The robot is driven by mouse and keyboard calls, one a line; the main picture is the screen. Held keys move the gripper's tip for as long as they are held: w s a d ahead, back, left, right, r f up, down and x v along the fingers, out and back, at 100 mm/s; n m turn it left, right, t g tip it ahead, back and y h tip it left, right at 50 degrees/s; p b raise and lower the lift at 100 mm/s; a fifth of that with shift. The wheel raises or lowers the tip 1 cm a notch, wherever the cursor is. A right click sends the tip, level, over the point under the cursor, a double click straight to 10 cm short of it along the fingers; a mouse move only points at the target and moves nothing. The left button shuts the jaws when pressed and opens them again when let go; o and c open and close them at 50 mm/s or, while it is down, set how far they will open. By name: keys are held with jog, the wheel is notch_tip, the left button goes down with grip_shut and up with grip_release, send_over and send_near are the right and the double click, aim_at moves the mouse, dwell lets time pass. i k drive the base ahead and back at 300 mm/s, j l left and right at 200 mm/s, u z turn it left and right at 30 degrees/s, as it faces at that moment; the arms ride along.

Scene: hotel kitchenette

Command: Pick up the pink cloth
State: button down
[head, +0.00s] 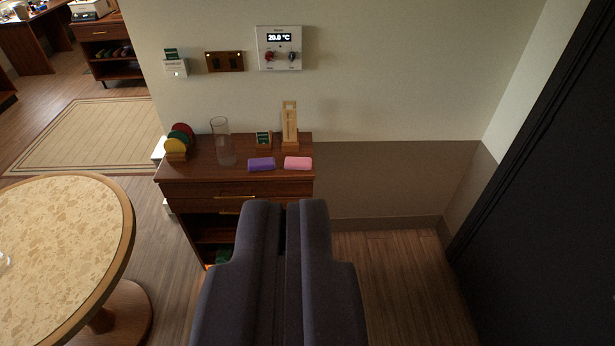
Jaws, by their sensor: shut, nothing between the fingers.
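The pink cloth (298,163), a small folded or rolled bundle, lies on the top of a dark wooden cabinet (190,176), near its front right corner. A similar purple cloth (261,164) lies just left of it, with a narrow gap between them. My gripper (285,206) is dark, shut and empty. In the picture its tips are below the pink cloth, over the cabinet's front, and it appears apart from the cloth. My gripper hides part of the cabinet's drawer and shelf.
A clear glass vessel (222,142), coloured discs in a holder (180,140), a small sign (263,140) and an upright wooden holder (290,128) stand on the cabinet. A round table (65,250) is at left. A dark panel (545,200) is at right. Floor right of the cabinet is clear.

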aim_at(305, 163)
jog(key=z, duration=4.2)
jog(key=u, duration=4.2)
jog(key=i+l, duration=0.1)
jog(key=i, duration=0.35)
jog(key=i+l, duration=0.15)
jog(key=i, duration=0.25)
